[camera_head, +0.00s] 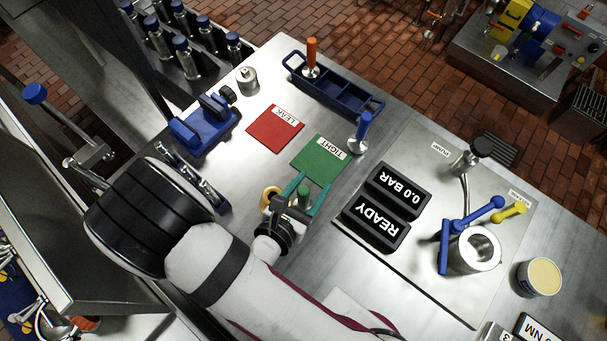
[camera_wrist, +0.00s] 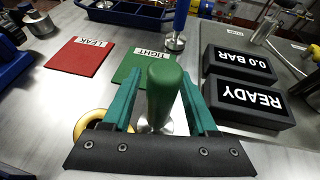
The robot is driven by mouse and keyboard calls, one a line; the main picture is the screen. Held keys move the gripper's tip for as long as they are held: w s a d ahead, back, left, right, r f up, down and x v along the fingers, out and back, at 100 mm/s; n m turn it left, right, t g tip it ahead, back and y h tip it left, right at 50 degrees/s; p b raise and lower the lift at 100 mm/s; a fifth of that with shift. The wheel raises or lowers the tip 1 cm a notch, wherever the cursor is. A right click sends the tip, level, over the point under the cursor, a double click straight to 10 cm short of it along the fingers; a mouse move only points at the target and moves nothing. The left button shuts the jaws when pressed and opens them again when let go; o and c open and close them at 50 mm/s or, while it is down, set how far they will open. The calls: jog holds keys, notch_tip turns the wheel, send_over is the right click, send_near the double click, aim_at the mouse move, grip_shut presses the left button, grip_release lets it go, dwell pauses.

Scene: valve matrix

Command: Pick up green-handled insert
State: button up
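The green-handled insert (camera_head: 303,196) stands upright on the steel bench, just in front of the green TIGHT mat. In the wrist view its rounded green handle (camera_wrist: 165,95) rises close to the camera, with a metal base below. My gripper (camera_head: 314,179) is open, its two teal fingers reaching forward on either side of the handle. The wrist view shows my gripper (camera_wrist: 161,70) with visible space between fingers and handle. I cannot tell whether either finger touches it lower down.
A brass-coloured ring (camera_wrist: 92,122) lies close to the left finger. The READY display block (camera_head: 376,222) is to the right. A blue-handled insert (camera_head: 361,133) stands beyond the TIGHT mat (camera_head: 319,160). An orange-handled insert (camera_head: 311,58) stands in the blue tray (camera_head: 353,99). The red LEAK mat (camera_head: 274,129) is clear.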

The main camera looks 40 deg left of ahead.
grip_shut()
dwell(1.2)
